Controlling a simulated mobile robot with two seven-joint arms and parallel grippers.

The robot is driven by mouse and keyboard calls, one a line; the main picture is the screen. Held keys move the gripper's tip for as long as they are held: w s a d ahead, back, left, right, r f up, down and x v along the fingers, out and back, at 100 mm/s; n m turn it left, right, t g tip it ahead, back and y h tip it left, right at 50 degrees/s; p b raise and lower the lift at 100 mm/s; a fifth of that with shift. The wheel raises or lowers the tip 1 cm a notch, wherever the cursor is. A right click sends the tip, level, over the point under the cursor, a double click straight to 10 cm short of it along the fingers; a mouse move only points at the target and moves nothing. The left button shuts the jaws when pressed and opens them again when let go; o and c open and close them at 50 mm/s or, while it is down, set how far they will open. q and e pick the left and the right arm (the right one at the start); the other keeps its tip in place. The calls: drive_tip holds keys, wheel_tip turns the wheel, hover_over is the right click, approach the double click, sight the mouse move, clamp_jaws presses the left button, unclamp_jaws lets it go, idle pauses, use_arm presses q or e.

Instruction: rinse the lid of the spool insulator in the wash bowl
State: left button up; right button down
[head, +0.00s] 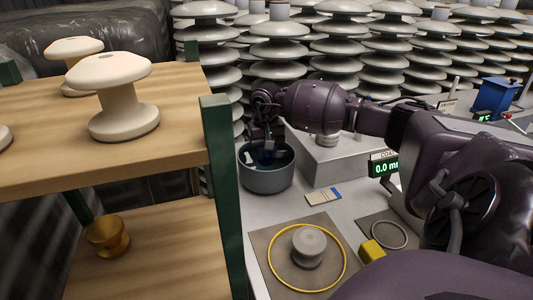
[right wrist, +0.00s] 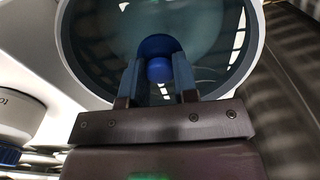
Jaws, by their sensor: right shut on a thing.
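The wash bowl (head: 266,180) is a dark grey round bowl on the grey bench, with liquid inside. It also fills the top of the right wrist view (right wrist: 238,75). My right gripper (head: 268,150) points down into the bowl. In the right wrist view (right wrist: 158,75) its fingers are shut on a small blue knobbed piece (right wrist: 157,68), seemingly the lid, inside the bowl's rim. Whether it touches the liquid I cannot tell. A grey spool-shaped piece (head: 308,244), likely the spool insulator, stands upright inside a yellow ring on a brown mat. My left gripper is not in view.
Insulator stacks rise behind.

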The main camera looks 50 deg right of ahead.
sight(266, 153)
drive_tip(key=shift+r, duration=1.1)
drive_tip(key=shift+r+p, duration=0.35)
drive_tip(key=shift+r, duration=1.65)
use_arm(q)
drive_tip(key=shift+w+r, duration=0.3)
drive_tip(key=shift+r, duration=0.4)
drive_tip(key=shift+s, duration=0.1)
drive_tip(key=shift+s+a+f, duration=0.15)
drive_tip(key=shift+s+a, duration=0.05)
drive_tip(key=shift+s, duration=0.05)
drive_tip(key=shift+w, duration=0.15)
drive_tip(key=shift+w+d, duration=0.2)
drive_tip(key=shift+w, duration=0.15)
